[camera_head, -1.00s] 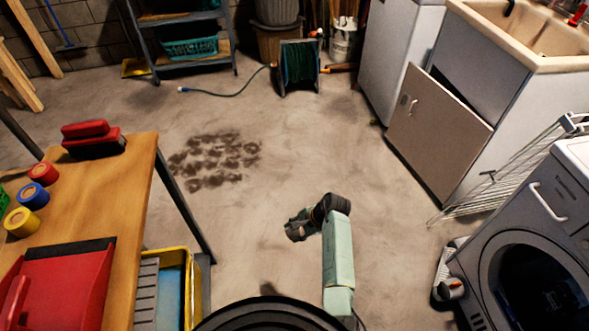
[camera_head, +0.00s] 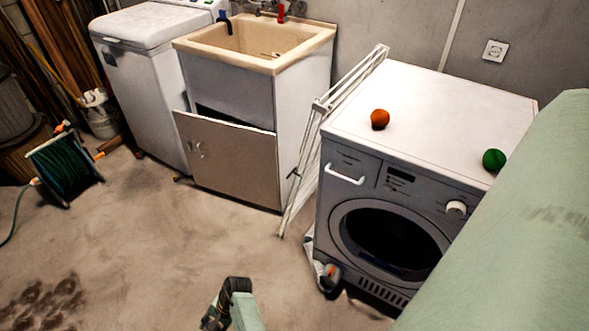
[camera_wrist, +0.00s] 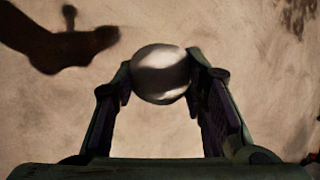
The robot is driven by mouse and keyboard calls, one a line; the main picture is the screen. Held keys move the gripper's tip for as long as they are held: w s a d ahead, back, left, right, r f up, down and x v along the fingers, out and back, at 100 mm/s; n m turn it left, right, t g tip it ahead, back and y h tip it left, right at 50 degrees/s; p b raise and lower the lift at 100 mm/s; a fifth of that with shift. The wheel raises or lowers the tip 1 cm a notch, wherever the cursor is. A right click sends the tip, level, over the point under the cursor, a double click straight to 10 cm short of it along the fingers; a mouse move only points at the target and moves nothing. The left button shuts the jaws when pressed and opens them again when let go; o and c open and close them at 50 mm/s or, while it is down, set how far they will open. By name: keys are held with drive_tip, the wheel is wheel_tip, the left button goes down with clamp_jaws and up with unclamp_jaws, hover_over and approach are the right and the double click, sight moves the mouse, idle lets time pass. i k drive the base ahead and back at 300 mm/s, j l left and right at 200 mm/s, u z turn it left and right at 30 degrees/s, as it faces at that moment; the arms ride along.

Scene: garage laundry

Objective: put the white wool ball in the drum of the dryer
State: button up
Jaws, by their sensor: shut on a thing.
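The white wool ball (camera_wrist: 161,74) is between the two fingertips of my gripper (camera_wrist: 160,82) in the wrist view, with bare floor beneath. My gripper is shut on it. In the head view my gripper (camera_head: 213,318) is low at the bottom edge, left of the dryer, and the ball cannot be made out there. The dryer (camera_head: 350,195) stands at the right, with its round front facing the open floor. Its drum (camera_head: 385,238) shows as a dark round area. I cannot tell if a door covers it. My arm hides the dryer's right side.
An orange ball (camera_head: 380,119) and a green ball (camera_head: 494,160) lie on the dryer top. A folded drying rack (camera_head: 310,150) leans at its left. The sink cabinet (camera_head: 300,130) has a tilted door panel (camera_head: 230,160). A hose reel (camera_head: 65,165) stands left. The middle floor is clear.

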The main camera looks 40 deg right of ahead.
sight(377, 249)
drive_tip(key=i+z, duration=0.25)
drive_tip(key=z, duration=0.2)
drive_tip(key=i+j+z, duration=0.15)
drive_tip(key=z, duration=0.3)
drive_tip(key=i+j+z, duration=0.25)
drive_tip(key=z, duration=0.2)
drive_tip(key=i+j+z, duration=0.15)
drive_tip(key=z, duration=0.3)
drive_tip(key=i+j+z, duration=0.1)
drive_tip(key=j+z, duration=0.65)
drive_tip(key=z, duration=0.15)
drive_tip(key=j+z, duration=0.45)
drive_tip(key=i+l, duration=0.05)
drive_tip(key=l, duration=0.05)
